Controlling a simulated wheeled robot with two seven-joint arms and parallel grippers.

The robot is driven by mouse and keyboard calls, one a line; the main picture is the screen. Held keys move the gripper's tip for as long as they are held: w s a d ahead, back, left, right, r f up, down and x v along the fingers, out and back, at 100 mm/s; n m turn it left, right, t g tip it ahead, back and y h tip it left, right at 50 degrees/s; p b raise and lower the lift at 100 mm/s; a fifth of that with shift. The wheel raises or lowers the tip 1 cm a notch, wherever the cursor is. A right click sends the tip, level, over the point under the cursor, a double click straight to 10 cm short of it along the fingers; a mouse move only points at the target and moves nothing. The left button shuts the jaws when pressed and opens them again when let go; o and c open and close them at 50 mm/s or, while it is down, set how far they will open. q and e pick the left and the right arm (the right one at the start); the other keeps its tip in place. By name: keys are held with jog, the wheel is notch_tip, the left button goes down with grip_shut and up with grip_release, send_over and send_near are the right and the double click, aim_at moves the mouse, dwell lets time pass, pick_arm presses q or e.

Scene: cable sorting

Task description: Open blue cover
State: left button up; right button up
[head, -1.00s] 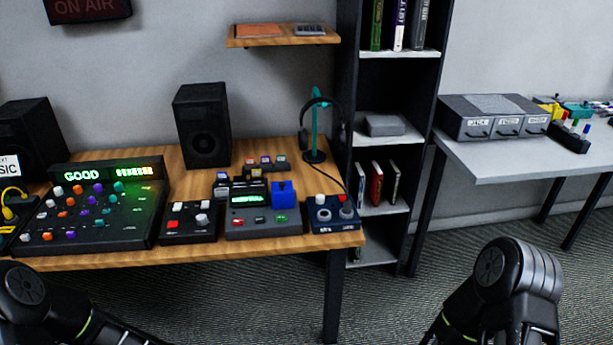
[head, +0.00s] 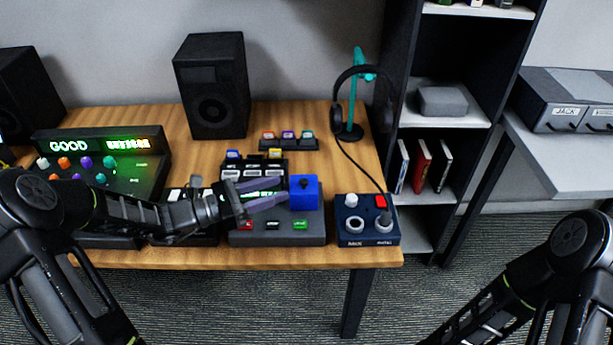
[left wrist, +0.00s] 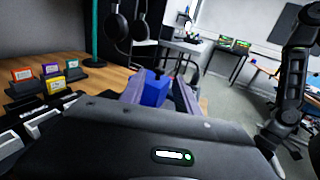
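The blue cover (head: 305,194) is a small blue box with a dark knob on top. It sits closed on the right part of a dark grey console (head: 275,240) with red, dark and green buttons along its front. My left gripper (head: 281,190) reaches over the console from the left, its purple-grey fingertips beside the cover's left side. In the left wrist view the cover (left wrist: 155,91) shows between the two spread fingers; I cannot tell whether they touch it. My right arm shows at the lower right, with its gripper out of view.
A small dark-blue box with knobs (head: 367,220) stands just right of the console. Headphones on a teal stand (head: 357,95), a speaker (head: 212,87) and a rack of small cartridges (head: 288,142) stand behind. A mixer (head: 125,165) is at the left.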

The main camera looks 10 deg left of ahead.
aim_at(304, 180)
pick_arm(q)
jog(key=shift+x, duration=4)
jog(key=shift+c, duration=0.5)
grip_shut()
